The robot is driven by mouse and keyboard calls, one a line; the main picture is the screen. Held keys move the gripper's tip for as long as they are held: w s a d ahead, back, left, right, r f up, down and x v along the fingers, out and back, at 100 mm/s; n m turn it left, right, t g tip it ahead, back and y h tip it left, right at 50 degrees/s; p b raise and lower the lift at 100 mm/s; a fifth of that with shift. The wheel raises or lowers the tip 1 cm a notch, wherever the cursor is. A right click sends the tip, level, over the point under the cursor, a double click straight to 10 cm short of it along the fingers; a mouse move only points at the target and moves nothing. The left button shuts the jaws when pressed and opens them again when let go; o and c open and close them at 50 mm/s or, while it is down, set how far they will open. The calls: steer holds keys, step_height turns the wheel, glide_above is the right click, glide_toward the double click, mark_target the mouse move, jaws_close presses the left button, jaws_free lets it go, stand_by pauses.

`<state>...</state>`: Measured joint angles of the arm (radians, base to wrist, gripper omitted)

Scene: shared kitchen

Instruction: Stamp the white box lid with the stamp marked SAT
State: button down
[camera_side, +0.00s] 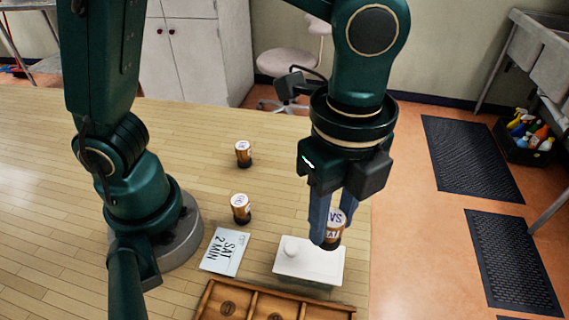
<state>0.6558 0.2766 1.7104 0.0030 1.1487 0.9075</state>
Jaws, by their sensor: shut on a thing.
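My gripper (326,222) points down and is shut on a brown stamp (335,233) with a white label. The label letters are partly hidden by a finger; "SA" shows on its top. The stamp is upright over the right part of the white box lid (300,268), near its back right edge. I cannot tell whether its base touches the lid. The lid lies flat with a small round white knob on its left half.
Two similar stamps stand on the wooden table: one nearer (240,208), one farther back (243,153). A wooden tray (207,303) with compartments is at the front, close to the lid. The table's right edge is just right of the lid.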

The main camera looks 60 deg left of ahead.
mark_target(328, 242)
steer(key=shift+f, duration=1.95)
steer(key=shift+d+f, duration=0.1)
steer(key=shift+f, duration=0.45)
stand_by(0.3)
steer(key=shift+r, duration=3.55)
